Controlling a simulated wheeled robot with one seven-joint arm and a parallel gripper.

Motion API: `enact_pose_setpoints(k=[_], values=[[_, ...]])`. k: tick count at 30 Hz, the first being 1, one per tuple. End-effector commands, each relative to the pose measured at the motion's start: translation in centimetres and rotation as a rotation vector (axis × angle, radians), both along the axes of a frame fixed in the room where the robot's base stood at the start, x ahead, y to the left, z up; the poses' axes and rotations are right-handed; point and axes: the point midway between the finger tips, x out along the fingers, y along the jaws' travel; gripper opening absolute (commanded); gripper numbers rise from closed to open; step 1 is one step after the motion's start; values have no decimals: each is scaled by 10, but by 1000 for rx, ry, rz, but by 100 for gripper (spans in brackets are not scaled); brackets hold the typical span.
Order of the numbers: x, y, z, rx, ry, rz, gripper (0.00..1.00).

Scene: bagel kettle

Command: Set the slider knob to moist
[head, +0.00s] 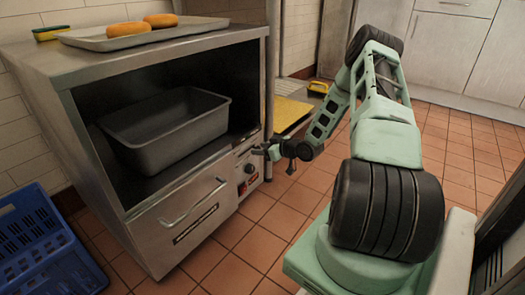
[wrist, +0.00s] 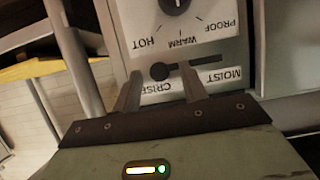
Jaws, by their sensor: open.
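The slider knob (wrist: 159,72) is a small dark round knob at the CRISP end of a short slot on the control panel (wrist: 205,45). The panel appears upside down in the wrist view, with the MOIST label (wrist: 222,77) to the right of CRISP (wrist: 160,88). My gripper (wrist: 160,74) is open, with one finger on each side of the knob in the picture. I cannot tell whether either finger touches it. In the head view my gripper (head: 268,151) is at the panel on the steel cabinet's right front; the knob is not clear there.
A dark dial (wrist: 176,3) with HOT, WARM and PROOF marks sits beside the slot. The cabinet (head: 150,235) holds a grey bin (head: 165,130) and bears a tray (head: 100,42) with bagels. A blue crate (head: 40,245) stands left. Tiled floor is clear in front.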

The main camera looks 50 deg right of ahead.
Motion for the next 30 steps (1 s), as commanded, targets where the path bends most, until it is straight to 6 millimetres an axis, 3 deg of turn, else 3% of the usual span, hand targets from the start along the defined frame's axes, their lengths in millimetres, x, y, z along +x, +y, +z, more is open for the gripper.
enact_pose_setpoints(k=[3, 8, 14, 21, 24, 30], values=[[0, 0, 0, 0, 0, 0, 43], [0, 0, 0, 0, 0, 0, 0], [0, 8, 2, 2, 1, 2, 0], [-4, 58, 3, 6, 3, 6, 0], [-6, 71, 2, 3, 2, 4, 0], [-7, 76, 0, 1, 1, 3, 0]])
